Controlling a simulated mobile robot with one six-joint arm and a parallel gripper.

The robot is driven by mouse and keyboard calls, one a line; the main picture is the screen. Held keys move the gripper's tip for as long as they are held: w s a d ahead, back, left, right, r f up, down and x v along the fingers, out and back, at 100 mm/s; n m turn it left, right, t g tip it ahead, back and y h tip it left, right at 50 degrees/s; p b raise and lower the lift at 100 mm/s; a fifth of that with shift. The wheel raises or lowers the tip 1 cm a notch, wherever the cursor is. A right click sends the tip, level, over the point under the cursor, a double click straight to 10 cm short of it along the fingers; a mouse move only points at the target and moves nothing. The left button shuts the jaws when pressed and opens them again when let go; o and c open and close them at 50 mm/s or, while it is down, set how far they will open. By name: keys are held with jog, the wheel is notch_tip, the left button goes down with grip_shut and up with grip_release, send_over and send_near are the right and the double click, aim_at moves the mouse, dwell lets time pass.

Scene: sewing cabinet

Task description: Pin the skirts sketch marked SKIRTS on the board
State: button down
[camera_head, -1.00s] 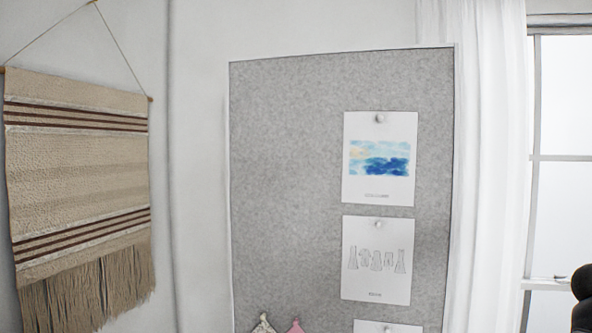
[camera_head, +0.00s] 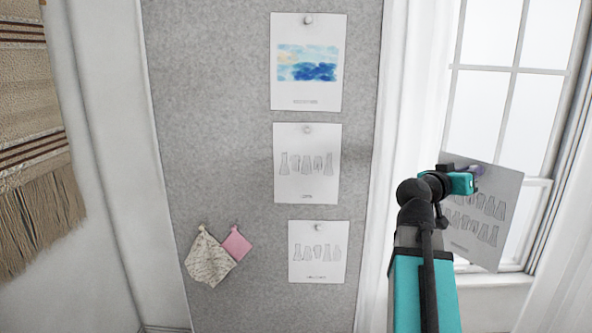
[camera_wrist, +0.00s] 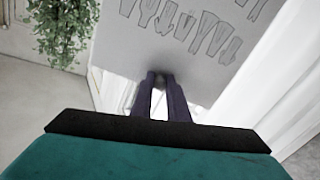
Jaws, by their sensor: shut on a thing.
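My gripper (camera_head: 474,172) is shut on the top edge of a white sketch sheet (camera_head: 483,215) with rows of garment outlines, at the right in the head view. The sheet hangs tilted in front of the window, apart from the board. In the wrist view the fingers (camera_wrist: 160,82) close on a small round pin at the edge of the sheet (camera_wrist: 190,55). Its caption is too small to read. The grey felt board (camera_head: 205,120) stands left of my arm, with bare felt on its left side.
Pinned down the board's right side are a blue watercolour sheet (camera_head: 307,90) and two garment sketches, one in the middle (camera_head: 307,185) and one lower (camera_head: 317,270). Cream (camera_head: 208,258) and pink (camera_head: 236,243) fabric swatches hang at lower left. A white curtain (camera_head: 412,90) and window lie right.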

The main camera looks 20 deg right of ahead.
jog(key=w+a+f+n+t+y, duration=0.1)
jog(key=w+a+f+n+t, duration=0.15)
jog(key=w+a+f, duration=0.9)
jog(key=w+a+f+n+t+y, duration=0.2)
jog(key=w+a+f+t, duration=0.2)
jog(key=w+a+f, duration=0.75)
jog(key=s+a+f, duration=0.2)
jog(key=a+f, duration=0.2)
jog(key=a, duration=0.5)
jog(key=s+a+f, duration=0.3)
jog(key=a+f, duration=0.1)
jog(key=a, duration=0.5)
jog(key=s+a+f, duration=0.3)
jog(key=a+f, duration=0.2)
jog(key=a, duration=0.5)
jog(key=shift+s, duration=0.2)
jog(key=shift+n+t, duration=0.25)
